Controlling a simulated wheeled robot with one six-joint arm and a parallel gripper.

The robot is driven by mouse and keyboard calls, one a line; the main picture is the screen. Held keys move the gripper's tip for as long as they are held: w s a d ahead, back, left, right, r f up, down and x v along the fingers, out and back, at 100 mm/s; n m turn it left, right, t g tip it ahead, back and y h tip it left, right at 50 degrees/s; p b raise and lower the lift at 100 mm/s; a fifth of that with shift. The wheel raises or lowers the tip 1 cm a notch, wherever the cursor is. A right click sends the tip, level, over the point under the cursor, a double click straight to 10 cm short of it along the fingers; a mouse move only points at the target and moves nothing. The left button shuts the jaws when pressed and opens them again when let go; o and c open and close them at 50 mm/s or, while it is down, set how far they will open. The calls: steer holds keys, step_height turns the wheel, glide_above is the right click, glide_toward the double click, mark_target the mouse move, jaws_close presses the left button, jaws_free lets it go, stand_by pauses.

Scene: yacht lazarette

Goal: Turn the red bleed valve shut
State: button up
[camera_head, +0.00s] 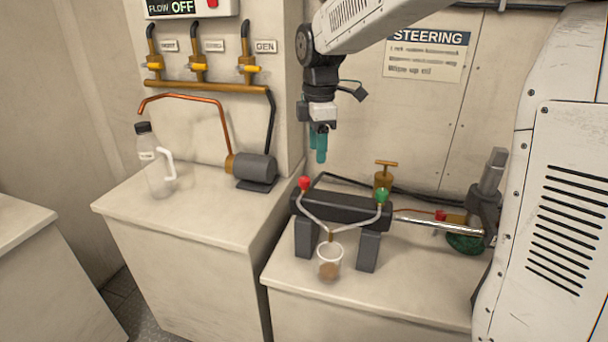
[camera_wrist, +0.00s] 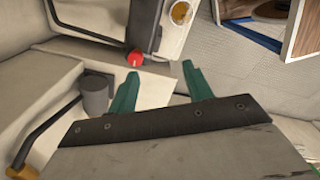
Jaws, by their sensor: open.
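The red bleed valve (camera_head: 304,183) is a small red knob at the left end of the dark steering cylinder (camera_head: 342,207), above a thin clear tube. It also shows in the wrist view (camera_wrist: 135,58), beyond the fingertips and a little left of the gap between them. My gripper (camera_head: 318,158) has teal fingers and hangs above and slightly right of the red valve, apart from it. In the wrist view my gripper (camera_wrist: 157,75) is open with nothing between its fingers. Which way the red valve is turned is too small to tell.
A green valve (camera_head: 382,195) sits at the cylinder's right end. Tubes run down to a clear cup (camera_head: 330,262) with brown liquid in front. A brass T-handle (camera_head: 385,172) stands behind. A motor (camera_head: 254,168) and a bottle (camera_head: 156,165) stand on the left counter.

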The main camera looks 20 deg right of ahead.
mark_target(304, 178)
steer(key=w+f+n, duration=0.1)
steer(key=w, duration=0.1)
steer(key=w+f+n, duration=0.1)
steer(key=w, duration=0.1)
steer(key=w+a+f+n, duration=0.1)
steer(key=w, duration=0.1)
steer(key=shift+f, duration=0.15)
steer(key=shift+w+f, duration=0.15)
steer(key=shift+f, duration=0.1)
step_height(304, 178, down, 8)
steer(key=shift+r, duration=0.25)
steer(key=c, duration=1)
